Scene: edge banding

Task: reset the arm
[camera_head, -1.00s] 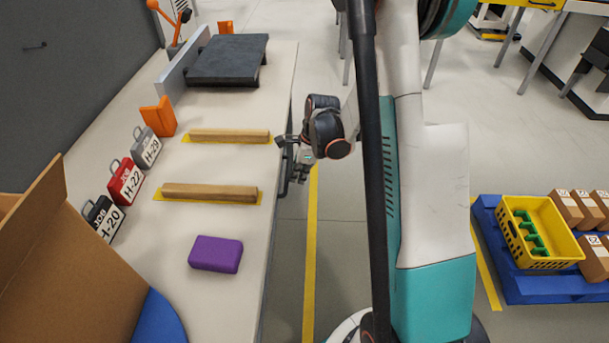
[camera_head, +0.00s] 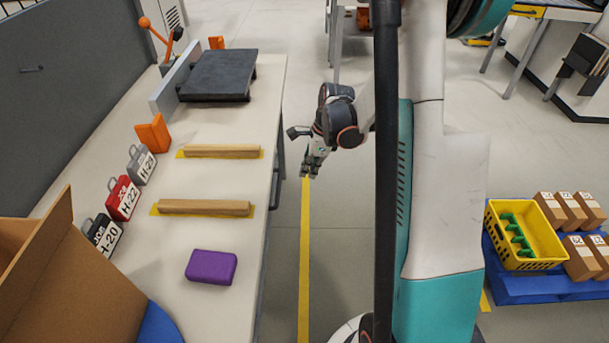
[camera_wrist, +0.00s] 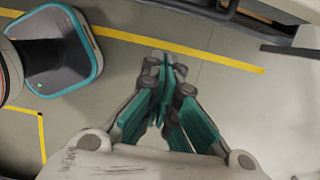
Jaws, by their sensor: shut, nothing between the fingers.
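My gripper (camera_head: 311,172) hangs past the right edge of the workbench, over the grey floor near the yellow floor line, in the head view. It is clear of the bench and touches nothing that I can see. In the wrist view my gripper (camera_wrist: 167,62) points down at the bare floor, its fingers together and empty. My arm reaches it from the upper right in the head view, bent at the dark wrist joint.
The workbench (camera_head: 210,238) carries two wooden strips (camera_head: 222,151), a purple block (camera_head: 211,267), labelled weights (camera_head: 123,198) and a black plate (camera_head: 218,75). A cardboard box (camera_head: 75,275) stands front left. A yellow crate (camera_head: 492,240) sits on a blue pallet (camera_head: 520,289) at right. Floor beside the bench is clear.

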